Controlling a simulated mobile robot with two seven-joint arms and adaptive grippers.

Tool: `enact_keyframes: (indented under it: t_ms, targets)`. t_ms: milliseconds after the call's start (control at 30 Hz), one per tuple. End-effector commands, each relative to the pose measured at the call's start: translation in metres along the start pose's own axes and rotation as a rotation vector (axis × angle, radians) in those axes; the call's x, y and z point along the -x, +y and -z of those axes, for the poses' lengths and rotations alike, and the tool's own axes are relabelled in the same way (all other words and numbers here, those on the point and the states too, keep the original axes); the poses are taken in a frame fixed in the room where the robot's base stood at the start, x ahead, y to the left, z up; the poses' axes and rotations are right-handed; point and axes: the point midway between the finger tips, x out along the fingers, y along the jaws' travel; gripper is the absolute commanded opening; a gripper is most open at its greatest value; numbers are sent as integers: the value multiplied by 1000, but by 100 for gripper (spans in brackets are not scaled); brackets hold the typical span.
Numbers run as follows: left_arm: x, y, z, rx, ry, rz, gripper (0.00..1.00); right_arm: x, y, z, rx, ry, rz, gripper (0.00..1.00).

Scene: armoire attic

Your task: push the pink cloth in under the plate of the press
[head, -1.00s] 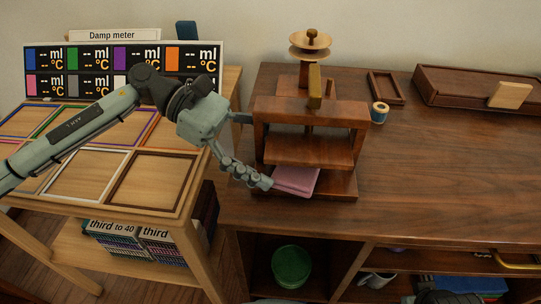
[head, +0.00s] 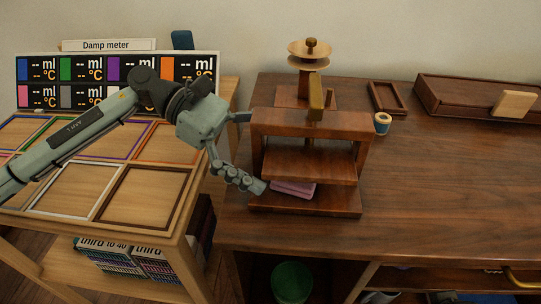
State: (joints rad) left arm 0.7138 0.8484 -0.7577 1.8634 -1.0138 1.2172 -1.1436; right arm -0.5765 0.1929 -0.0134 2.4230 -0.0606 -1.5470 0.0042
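The wooden press (head: 312,130) stands on the dark wooden cabinet top. Its plate (head: 308,165) is raised, with a gap above the base board (head: 320,202). My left gripper (head: 258,187) is at the left front of the press, a fingertip at or very near the cloth's left front edge. I cannot tell whether its fingers are open or shut. My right gripper is not in view.
A thread spool (head: 382,123), a small tray (head: 388,97) and a long dark box (head: 475,98) with a light wooden block (head: 513,103) lie right of the press. A table with coloured frames (head: 75,190) is at left. The cabinet top's right front is clear.

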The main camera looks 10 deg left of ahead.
Motion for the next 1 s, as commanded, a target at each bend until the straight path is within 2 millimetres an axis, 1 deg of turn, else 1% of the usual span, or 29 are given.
enact_keyframes:
  t_ms: [300,433,567,800,900,1000]
  targets:
    - [0,0,0,0,0,0,100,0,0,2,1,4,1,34]
    - [9,0,0,1,2,-2,100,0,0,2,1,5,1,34]
    - [32,0,1,1,2,-3,100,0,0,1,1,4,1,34]
    - [83,1,0,1,1,-3,100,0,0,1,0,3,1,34]
    - [100,0,0,1,1,-3,100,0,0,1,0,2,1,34]
    - [112,0,0,0,0,-2,100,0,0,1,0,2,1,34]
